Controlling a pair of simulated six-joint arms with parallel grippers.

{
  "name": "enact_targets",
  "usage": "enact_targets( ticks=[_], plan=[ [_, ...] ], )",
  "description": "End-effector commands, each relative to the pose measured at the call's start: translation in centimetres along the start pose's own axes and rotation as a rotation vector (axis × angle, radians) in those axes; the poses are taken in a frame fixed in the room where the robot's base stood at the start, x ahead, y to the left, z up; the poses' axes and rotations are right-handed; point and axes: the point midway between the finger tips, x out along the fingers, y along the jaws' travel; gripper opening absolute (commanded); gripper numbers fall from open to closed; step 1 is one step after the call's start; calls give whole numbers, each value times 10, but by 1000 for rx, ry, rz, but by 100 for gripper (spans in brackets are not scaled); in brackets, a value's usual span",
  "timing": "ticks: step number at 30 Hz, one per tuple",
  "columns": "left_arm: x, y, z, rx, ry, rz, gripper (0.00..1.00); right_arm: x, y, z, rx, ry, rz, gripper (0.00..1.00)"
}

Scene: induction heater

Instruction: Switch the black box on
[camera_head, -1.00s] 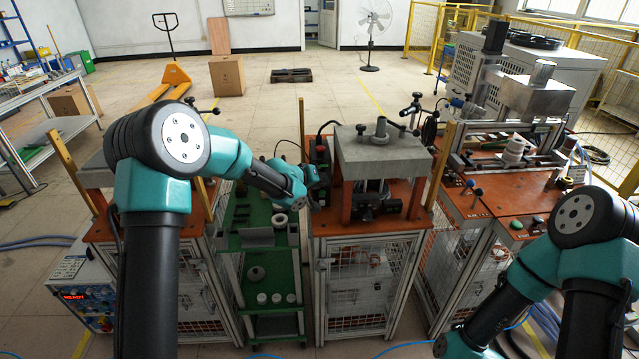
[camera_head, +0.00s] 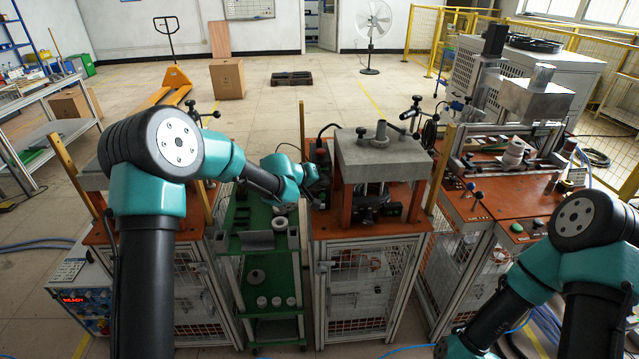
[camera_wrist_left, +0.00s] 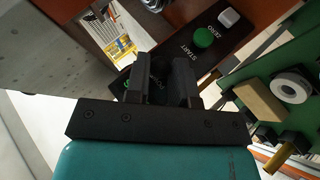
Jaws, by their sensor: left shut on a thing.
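The black box (camera_head: 321,155) stands on the orange bench top, left of the press. My left gripper (camera_head: 317,188) is at the front of the box. In the left wrist view its black fingers (camera_wrist_left: 160,78) are close together over the panel, beside printed letters. They are shut on a small part of the box, apparently its switch, which they mostly hide. My right gripper is out of view; only its arm shows at the lower right.
The press (camera_head: 383,155) with its grey top plate stands right beside the box. A green shelf cart (camera_head: 240,268) with white rings (camera_wrist_left: 292,86) stands to the left. Another orange bench (camera_head: 513,205) with a machine is at the right.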

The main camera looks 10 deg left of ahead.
Motion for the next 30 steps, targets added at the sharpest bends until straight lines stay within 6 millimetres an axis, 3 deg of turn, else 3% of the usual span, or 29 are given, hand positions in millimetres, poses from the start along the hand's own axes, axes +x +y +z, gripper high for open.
enact_targets(
  ticks=[2,3,5,17,23,30],
  plan=[
    [0,0,0,-1,0,0,0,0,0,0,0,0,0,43],
    [0,0,0,0,0,0,26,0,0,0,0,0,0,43],
    [0,0,0,0,0,0,32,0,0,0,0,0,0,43],
    [-6,0,0,0,1,0,33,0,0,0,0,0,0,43],
    [-28,0,-1,0,2,1,33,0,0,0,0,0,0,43],
    [-70,0,-1,0,3,0,33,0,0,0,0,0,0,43]
  ],
)
